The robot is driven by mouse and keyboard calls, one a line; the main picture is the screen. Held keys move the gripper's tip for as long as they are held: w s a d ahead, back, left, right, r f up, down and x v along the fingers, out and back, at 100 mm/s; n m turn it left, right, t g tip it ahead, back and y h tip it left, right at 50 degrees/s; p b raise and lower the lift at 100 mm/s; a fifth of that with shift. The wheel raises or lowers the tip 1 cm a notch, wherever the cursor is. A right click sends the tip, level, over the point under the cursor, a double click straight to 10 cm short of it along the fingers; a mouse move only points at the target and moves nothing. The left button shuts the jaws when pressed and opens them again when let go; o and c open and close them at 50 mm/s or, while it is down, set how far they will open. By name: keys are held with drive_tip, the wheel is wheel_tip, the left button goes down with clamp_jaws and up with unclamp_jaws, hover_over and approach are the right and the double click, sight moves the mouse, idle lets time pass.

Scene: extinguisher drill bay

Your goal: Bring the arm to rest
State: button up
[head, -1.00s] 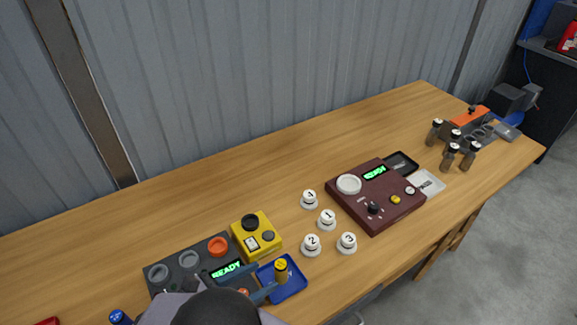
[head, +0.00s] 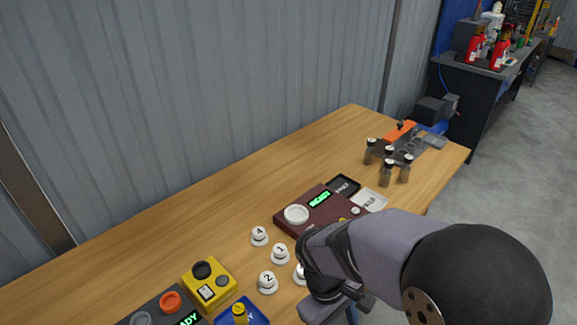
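My arm reaches in from the lower right of the head view and covers part of the table's front edge. My gripper (head: 338,306) is at the bottom of the view, right of the white numbered knobs. Its fingertips are cut off or hidden, so I cannot tell whether it is open or shut. A yellow cylinder (head: 239,314) stands in the blue tray (head: 259,318), apart from my gripper.
A maroon device (head: 284,219), partly behind my arm, and a yellow box (head: 209,287) sit on the wooden table (head: 160,253). White numbered knobs (head: 280,254) stand between them. Several dark vials (head: 386,174) stand farther right. The table's back strip is clear.

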drive_tip(key=s+d+r+m+y+p, duration=0.1)
drive_tip(key=r+m+p, duration=0.1)
drive_tip(key=r+p, duration=0.4)
drive_tip(key=d+r+m+t+y+p, duration=0.1)
drive_tip(key=r+m+p, duration=0.2)
drive_tip(key=r+p, duration=0.3)
drive_tip(key=s+d+r+m+y+p, duration=0.1)
drive_tip(key=d+r+m+p, duration=0.1)
drive_tip(key=r+p, duration=0.4)
drive_tip(key=f+b, duration=0.5)
drive_tip(key=shift+w+a+b, duration=0.15)
drive_tip(key=shift+w+b, duration=0.05)
drive_tip(key=shift+b, duration=0.15)
idle(0.4)
